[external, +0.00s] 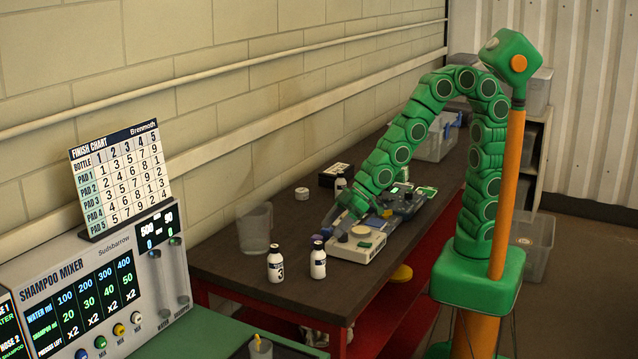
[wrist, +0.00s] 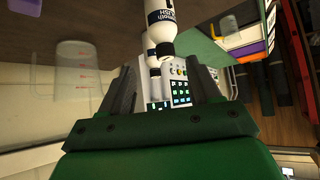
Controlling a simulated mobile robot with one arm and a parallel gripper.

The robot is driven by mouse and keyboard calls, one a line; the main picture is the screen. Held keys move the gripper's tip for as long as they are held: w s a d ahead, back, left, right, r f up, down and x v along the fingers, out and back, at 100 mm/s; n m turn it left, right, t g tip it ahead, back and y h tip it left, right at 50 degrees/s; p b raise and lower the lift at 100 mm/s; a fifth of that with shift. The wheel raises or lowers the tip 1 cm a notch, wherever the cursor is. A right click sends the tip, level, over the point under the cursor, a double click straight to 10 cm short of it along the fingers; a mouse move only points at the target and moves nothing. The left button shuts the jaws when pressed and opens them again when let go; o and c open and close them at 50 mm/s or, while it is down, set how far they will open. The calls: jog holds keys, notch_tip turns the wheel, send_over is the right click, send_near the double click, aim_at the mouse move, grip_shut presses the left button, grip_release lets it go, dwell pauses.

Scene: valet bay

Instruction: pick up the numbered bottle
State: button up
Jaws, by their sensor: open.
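A white bottle with a dark cap and a 3 on its label (external: 275,265) stands near the table's front left corner. A second white bottle with a dark cap (external: 318,262) stands to its right; no number is readable on it. My gripper (external: 342,217) is open and empty, low over the table behind the two front bottles. In the wrist view a white bottle with a polish label (wrist: 160,28) shows beyond the spread fingers (wrist: 160,88), with another partly hidden behind it. No number is readable there.
A clear jug (external: 255,228) stands left of the front bottles and also shows in the wrist view (wrist: 78,85). A white device (external: 355,246) and a grey tool tray (external: 405,203) lie under and right of my gripper. The shampoo mixer (external: 95,290) and finish chart (external: 120,175) are at left.

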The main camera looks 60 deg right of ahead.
aim_at(320, 242)
jog(key=x, duration=0.5)
jog(key=shift+a, duration=0.65)
jog(key=shift+x, duration=1.05)
jog(key=shift+f, duration=0.1)
grip_shut()
jog(key=shift+d, duration=0.1)
